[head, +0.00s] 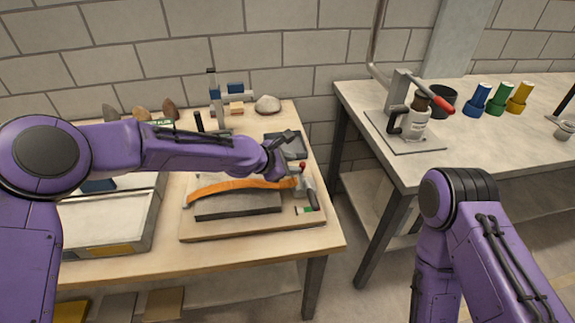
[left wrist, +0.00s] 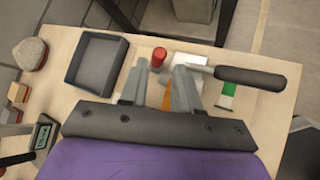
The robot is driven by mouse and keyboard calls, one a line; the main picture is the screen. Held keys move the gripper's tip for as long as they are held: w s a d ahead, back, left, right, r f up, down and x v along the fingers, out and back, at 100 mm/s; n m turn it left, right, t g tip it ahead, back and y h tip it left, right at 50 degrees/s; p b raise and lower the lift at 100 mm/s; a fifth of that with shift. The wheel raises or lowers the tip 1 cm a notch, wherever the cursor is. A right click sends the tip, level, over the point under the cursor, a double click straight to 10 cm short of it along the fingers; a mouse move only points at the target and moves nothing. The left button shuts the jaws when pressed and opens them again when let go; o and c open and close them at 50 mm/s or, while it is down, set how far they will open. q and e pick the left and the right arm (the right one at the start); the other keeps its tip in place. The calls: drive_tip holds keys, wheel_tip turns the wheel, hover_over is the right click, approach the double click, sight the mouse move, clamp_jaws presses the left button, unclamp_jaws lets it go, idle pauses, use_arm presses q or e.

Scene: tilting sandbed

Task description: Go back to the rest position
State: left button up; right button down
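My left gripper (head: 283,150) is above the right part of the wooden table, near the end of an orange curved strip (head: 235,185). In the left wrist view its two grey fingers (left wrist: 160,88) stand apart. A bit of orange (left wrist: 167,98) shows between them, apparently beyond the fingers, and I see nothing clamped. My right arm comes in at the lower right of the head view, but its gripper is not in view.
A red-topped post (left wrist: 158,57) and a dark-handled lever (left wrist: 250,77) are close to the left fingers. A dark square tray (left wrist: 97,62) lies behind. A lever press (head: 405,125) and coloured cups (head: 497,100) stand on the right bench (head: 450,160). A floor gap separates the tables.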

use_arm(q)
drive_tip(key=shift+v, duration=1.05)
